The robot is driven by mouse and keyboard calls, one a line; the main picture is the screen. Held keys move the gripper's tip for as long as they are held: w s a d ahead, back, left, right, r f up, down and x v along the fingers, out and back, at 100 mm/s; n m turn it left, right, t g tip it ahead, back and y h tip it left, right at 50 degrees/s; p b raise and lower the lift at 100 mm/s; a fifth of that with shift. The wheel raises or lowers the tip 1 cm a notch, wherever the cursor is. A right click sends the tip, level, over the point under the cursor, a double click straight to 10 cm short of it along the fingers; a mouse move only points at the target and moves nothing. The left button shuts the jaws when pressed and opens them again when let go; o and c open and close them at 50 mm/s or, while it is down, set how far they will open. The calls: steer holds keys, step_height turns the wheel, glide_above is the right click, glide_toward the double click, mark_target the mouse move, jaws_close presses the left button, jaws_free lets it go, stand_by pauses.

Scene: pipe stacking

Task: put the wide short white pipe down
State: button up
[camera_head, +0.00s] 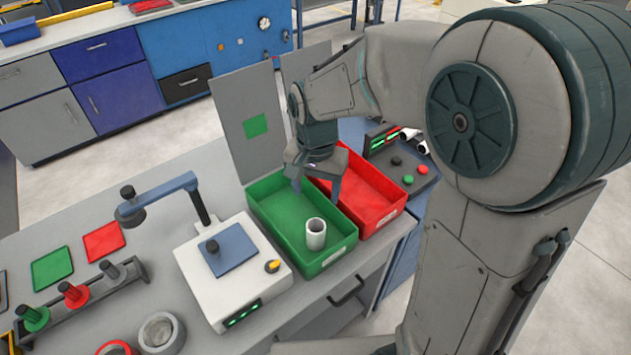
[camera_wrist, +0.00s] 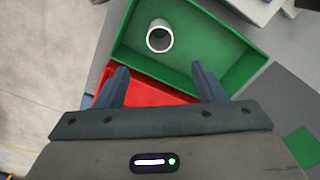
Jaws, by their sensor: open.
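The wide short white pipe (camera_head: 316,234) stands upright on the floor of the green tray (camera_head: 322,259), near the tray's front end. In the wrist view the pipe (camera_wrist: 160,36) shows from above, with its open top visible, inside the green tray (camera_wrist: 225,52). My gripper (camera_head: 316,190) is open and empty above the back part of the trays. In the wrist view both fingers of my gripper (camera_wrist: 163,85) are spread apart, and the pipe lies beyond them, touching neither.
A red tray (camera_head: 382,222) sits right of the green one. A white device with a blue plate (camera_head: 232,249) stands to the left, near a lamp-like arm (camera_head: 165,190). A rack of coloured pegs (camera_head: 85,293) and a grey ring (camera_head: 161,333) are at the lower left.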

steer(key=s+d+r+n+t, duration=0.3)
steer(key=s+d+r+n, duration=0.1)
steer(key=s+d, duration=0.7)
steer(key=shift+s+d+r, duration=0.4)
steer(key=shift+s+r, duration=0.3)
steer(key=shift+s, duration=0.25)
steer(key=c, duration=0.6)
steer(key=shift+a+n, duration=0.15)
steer(key=shift+n, duration=0.15)
